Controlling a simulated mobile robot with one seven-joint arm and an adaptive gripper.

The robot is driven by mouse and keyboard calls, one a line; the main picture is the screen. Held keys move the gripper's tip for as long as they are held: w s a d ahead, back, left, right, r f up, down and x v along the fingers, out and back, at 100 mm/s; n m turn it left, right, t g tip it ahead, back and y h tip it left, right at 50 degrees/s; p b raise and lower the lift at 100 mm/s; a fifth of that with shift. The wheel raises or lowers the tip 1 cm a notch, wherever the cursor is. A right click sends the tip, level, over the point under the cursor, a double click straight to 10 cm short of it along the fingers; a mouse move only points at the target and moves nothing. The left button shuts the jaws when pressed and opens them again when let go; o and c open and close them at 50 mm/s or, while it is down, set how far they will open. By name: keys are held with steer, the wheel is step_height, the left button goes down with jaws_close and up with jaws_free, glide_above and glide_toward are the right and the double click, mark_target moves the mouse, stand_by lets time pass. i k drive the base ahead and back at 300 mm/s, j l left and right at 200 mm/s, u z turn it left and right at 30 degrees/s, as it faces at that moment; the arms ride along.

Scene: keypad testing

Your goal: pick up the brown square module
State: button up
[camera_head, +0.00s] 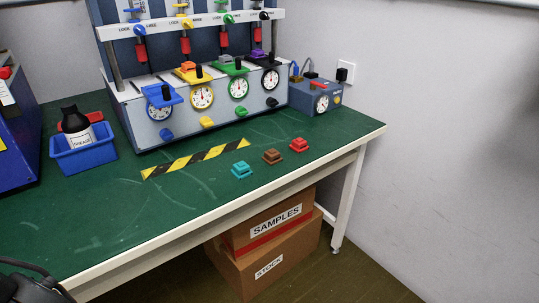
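The brown square module (272,156) lies on the green table top (208,226), near its front edge and towards the right. It has a stepped shape with a smaller raised top. It sits between a teal module (241,170) on its left and a red module (299,145) on its right, apart from both. Nothing covers it. My gripper's fingers do not show. A dark rounded part with a cable at the bottom left corner may be my arm, but I cannot tell.
A test rig (190,95) with coloured stations and dials stands behind a yellow-black strip (195,159). A blue bin (84,155) holds a dark grease bottle (75,125). A small blue box (318,98) stands back right. Cartons (268,235) are under the table. The front left table is clear.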

mark_target(272, 157)
steer(key=i+z, duration=0.1)
steer(key=z, duration=0.25)
steer(key=i+z, duration=0.15)
steer(key=z, duration=0.25)
steer(key=i+z, duration=0.1)
steer(key=z, duration=0.25)
